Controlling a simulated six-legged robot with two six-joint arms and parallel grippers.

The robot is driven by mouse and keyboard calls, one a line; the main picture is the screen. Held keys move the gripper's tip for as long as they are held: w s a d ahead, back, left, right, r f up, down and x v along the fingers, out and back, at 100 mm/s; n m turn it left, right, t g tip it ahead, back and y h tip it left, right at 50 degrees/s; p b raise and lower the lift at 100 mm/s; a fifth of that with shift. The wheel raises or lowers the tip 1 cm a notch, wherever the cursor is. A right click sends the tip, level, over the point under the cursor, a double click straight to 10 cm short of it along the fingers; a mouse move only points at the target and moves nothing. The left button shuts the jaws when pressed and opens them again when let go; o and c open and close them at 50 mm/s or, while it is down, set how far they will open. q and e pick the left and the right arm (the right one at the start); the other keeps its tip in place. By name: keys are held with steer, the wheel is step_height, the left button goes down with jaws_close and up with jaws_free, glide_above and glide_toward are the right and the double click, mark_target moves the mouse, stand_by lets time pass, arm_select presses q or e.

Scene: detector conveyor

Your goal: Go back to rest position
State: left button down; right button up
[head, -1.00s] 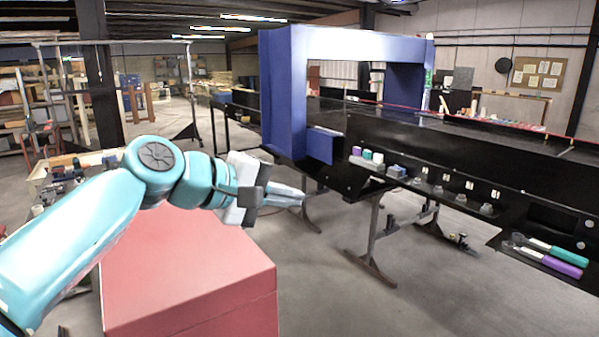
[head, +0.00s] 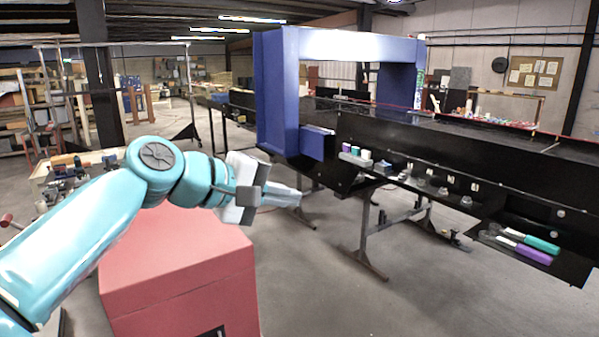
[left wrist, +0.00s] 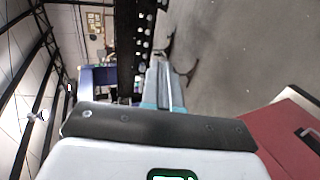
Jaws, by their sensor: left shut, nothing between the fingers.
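My left gripper (head: 285,196) reaches in from the left in the head view, shut and empty, in the air in front of the conveyor. Its closed fingers also show in the left wrist view (left wrist: 163,85). The black conveyor (head: 400,135) with its blue detector arch (head: 277,90) stands beyond it, clear of the fingers. My right gripper is not in view.
A red box (head: 180,265) stands below my left arm. A side shelf on the conveyor holds small bottles (head: 356,153), and a tray at the right holds a teal-handled tool (head: 541,244) and a purple-handled tool (head: 532,255). The floor between is clear.

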arm_select(q)
steer(key=w+a+f+g+y+b, duration=0.1)
steer(key=w+f+y, duration=0.15)
steer(key=f, duration=1.05)
steer(key=w+a+f+y, duration=0.1)
steer(key=w+a+f, duration=0.15)
steer(key=f, duration=0.95)
steer(key=s+a+f+g+y+b, duration=0.1)
steer(key=s+a+f, duration=0.1)
steer(key=f, duration=0.8)
steer(key=s+a+f+g+y+b, duration=0.1)
steer(key=s+f, duration=0.1)
steer(key=f, duration=0.7)
steer(key=s+a+f+m+g+y+b, duration=0.1)
steer(key=s+a+f+m+g+y, duration=0.15)
steer(key=s+f, duration=1.1)
steer(key=s+f+m+g, duration=0.1)
steer(key=s+f, duration=0.4)
steer(key=s, duration=0.3)
steer(key=s+f+m+h+b, duration=0.1)
steer(key=s+f, duration=0.3)
steer(key=s, duration=0.4)
steer(key=shift+a+f+g, duration=0.35)
steer(key=shift+a+f, duration=0.05)
steer(key=shift+a, duration=0.05)
